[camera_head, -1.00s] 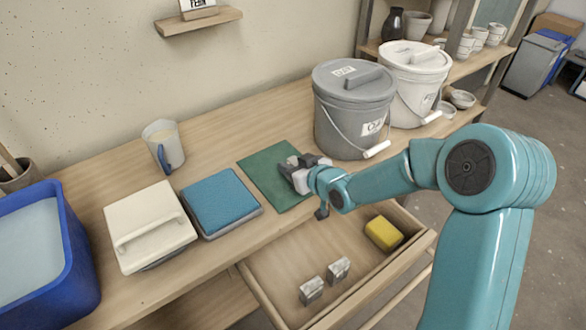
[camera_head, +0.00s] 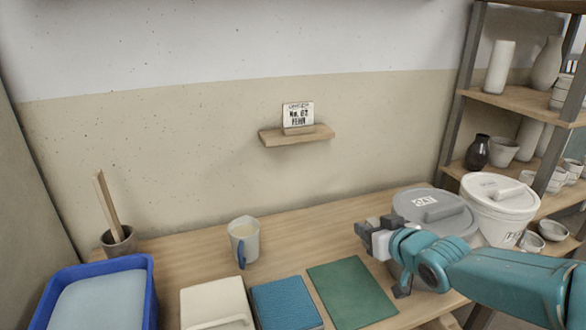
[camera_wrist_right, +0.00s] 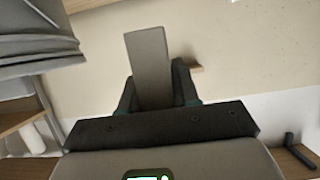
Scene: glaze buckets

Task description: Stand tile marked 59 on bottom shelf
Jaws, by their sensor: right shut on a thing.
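My right gripper (camera_head: 372,240) is raised above the table, in front of the grey bucket. In the right wrist view it (camera_wrist_right: 155,85) is shut on a flat grey tile (camera_wrist_right: 148,62), which sticks up from between the fingers. No number shows on the tile's visible face, so I cannot tell whether it is marked 59. A small wooden shelf (camera_head: 298,140) is on the wall, with a card reading "No. 02 FERN" (camera_head: 297,115) standing on it. My left gripper is out of view.
A grey lidded bucket (camera_head: 437,212) and a white lidded bucket (camera_head: 500,215) stand at right, before a rack (camera_head: 527,105) of pots.

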